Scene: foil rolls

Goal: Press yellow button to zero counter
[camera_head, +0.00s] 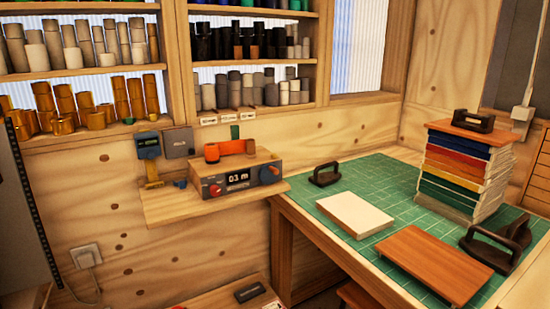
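A grey counter box (236,180) sits on a small wooden wall shelf (165,208), left of the table. Its dark display (238,178) appears to read "03 m". A red knob (214,190) is on its left and a blue knob (271,174) on its right. A small blue-grey device on a yellow stand (151,165) is left of the box. Neither of my grippers shows in the head view.
A table with a green mat (385,172) holds a white block (355,214), an orange-brown board (434,262), dark handled tools (325,174) and a tall stack of coloured sheets (460,165). Shelves of rolls (240,92) are above. The space before the counter box is clear.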

